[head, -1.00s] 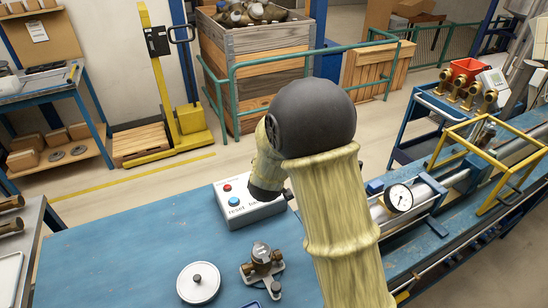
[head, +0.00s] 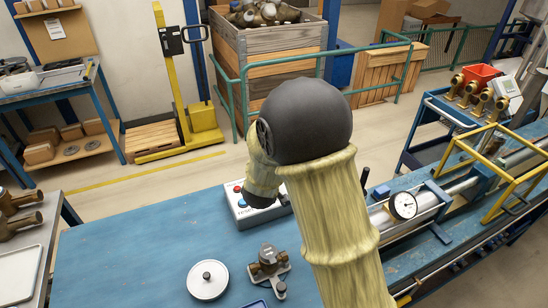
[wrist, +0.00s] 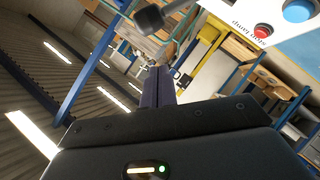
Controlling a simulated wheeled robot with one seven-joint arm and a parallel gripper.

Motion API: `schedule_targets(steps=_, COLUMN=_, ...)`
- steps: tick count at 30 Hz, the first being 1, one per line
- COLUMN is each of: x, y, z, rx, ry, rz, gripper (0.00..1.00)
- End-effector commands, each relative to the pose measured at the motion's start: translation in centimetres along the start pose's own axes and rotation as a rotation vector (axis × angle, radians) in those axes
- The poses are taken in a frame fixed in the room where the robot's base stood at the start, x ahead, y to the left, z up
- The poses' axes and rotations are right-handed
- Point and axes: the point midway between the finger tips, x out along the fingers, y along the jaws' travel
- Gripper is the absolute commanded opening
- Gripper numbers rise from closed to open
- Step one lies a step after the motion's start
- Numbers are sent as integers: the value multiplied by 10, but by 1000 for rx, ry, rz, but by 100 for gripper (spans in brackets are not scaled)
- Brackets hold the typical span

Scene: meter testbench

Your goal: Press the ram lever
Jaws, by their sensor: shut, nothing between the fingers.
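The control box (head: 241,212) is white with red and blue buttons and stands on the blue bench. My arm hides its right part. In the wrist view the box (wrist: 243,30) is at the upper right, upside down. A black knob on a dark stem (wrist: 150,18), likely the ram lever, shows at the top of the wrist view, left of the box. My gripper (wrist: 165,72) is shut and empty, its fingertips below the knob in the picture and seemingly apart from it. In the head view my arm hides the gripper. A black handle (head: 365,178) stands right of my arm.
A dial gauge (head: 403,205) and a yellow frame (head: 480,165) are on the test rig at right. The bench's left part is clear.

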Motion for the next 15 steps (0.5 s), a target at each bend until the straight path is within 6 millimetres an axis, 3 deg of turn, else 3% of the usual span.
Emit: schedule_targets(steps=15, x=-79, y=0, z=4, rx=4, ry=-5, rz=5, gripper=0)
